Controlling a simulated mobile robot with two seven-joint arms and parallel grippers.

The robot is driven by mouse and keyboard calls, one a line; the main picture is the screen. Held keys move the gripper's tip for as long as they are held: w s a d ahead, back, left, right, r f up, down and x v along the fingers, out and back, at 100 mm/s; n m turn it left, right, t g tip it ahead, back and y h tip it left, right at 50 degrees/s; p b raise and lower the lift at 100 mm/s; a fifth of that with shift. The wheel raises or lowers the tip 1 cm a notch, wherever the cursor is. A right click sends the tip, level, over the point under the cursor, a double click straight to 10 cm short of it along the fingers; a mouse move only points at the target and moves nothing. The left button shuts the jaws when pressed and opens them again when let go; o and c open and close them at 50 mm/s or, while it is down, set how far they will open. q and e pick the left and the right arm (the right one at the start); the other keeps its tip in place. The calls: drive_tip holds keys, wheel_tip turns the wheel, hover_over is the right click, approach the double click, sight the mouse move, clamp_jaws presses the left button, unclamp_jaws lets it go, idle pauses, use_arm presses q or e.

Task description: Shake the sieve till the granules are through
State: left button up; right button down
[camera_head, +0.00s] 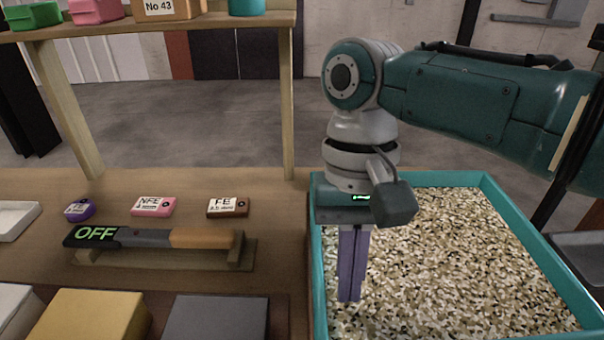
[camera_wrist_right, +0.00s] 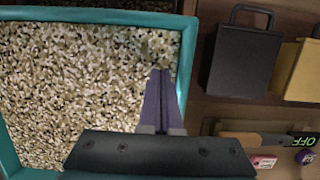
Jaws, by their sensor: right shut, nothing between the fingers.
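A teal-rimmed tray (camera_head: 316,290) on the right is spread with beige, brown and dark granules (camera_head: 470,265). The granules cover its floor, so I cannot tell whether it has a mesh or is the sieve. My right gripper (camera_head: 349,298) points down over the tray's left part, its purple fingers together and empty. I cannot tell whether the tips touch the granules. In the right wrist view the fingers (camera_wrist_right: 159,75) are closed near the tray's rim (camera_wrist_right: 187,60). My left gripper is not in view.
An orange-handled detector (camera_head: 200,238) showing OFF lies on a wooden stand. Behind it are labelled pieces: purple (camera_head: 79,209), pink (camera_head: 153,206) and brown (camera_head: 228,207). Yellow (camera_head: 90,315) and grey (camera_head: 215,318) boxes stand in front. A wooden shelf (camera_head: 150,22) rises behind.

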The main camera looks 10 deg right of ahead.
sight(354, 328)
drive_tip(key=shift+x, duration=1.1)
drive_tip(key=shift+s+a+r+p, duration=0.1)
drive_tip(key=shift+s+r+p, duration=0.05)
drive_tip(key=shift+s+p, duration=0.5)
drive_tip(key=shift+s+a+r+p, duration=0.15)
drive_tip(key=shift+s+p, duration=0.45)
drive_tip(key=shift+s+a+f+p, duration=0.1)
drive_tip(key=shift+s+p, duration=0.05)
drive_tip(key=shift+s, duration=0.2)
drive_tip(key=shift+s+a+f+p, duration=0.1)
drive_tip(key=shift+s+f+p, duration=0.05)
drive_tip(key=shift+s, duration=0.2)
drive_tip(key=s+p, duration=0.2)
drive_tip(key=p, duration=0.1)
drive_tip(key=s+a+p, duration=0.1)
drive_tip(key=s+p, duration=0.2)
drive_tip(key=shift+s+a, duration=0.15)
drive_tip(key=shift+s, duration=0.1)
